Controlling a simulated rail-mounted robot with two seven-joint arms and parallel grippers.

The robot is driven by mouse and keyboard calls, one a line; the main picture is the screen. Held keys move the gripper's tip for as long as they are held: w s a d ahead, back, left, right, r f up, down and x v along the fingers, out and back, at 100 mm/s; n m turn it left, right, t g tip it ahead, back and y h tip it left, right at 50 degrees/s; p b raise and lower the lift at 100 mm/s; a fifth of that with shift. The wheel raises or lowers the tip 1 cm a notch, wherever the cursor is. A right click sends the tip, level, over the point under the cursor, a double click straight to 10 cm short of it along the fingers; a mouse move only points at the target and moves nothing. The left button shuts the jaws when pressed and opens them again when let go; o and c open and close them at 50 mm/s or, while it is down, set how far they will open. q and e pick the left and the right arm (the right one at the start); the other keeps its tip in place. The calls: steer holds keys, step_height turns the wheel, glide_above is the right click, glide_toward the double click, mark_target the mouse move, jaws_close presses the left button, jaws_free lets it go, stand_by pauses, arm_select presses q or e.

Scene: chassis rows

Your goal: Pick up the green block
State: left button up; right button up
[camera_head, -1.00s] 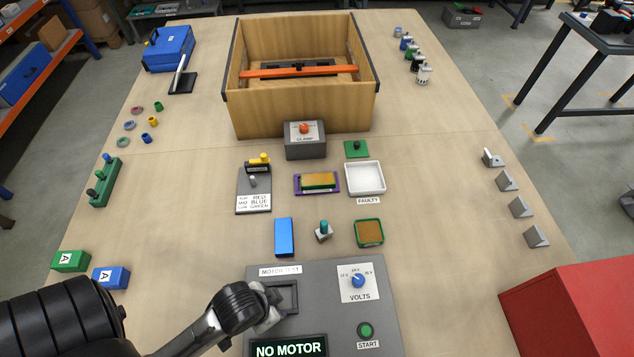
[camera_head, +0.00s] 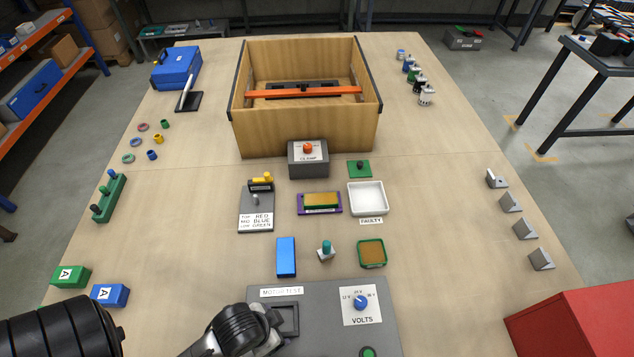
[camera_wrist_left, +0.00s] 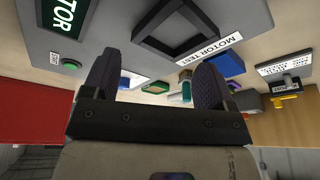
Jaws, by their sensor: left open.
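A green block (camera_head: 70,276) with a white A label lies at the left front of the table, beside a blue block (camera_head: 110,295) also marked A. My left gripper (camera_head: 272,322) is over the left part of the grey motor test panel (camera_head: 320,305), well to the right of the green block. In the left wrist view its two fingers (camera_wrist_left: 155,82) are apart with nothing between them. The green A block does not show in the wrist view. My right gripper is in neither view.
A blue bar (camera_head: 286,257), a teal-topped peg (camera_head: 326,250) and a green-edged brown block (camera_head: 371,253) stand behind the panel. A green rack (camera_head: 108,198) is farther back left. A red box (camera_head: 575,325) fills the right front. Table between the A blocks and blue bar is clear.

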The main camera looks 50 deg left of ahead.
arm_select(q)
steer(key=shift+o, duration=0.7)
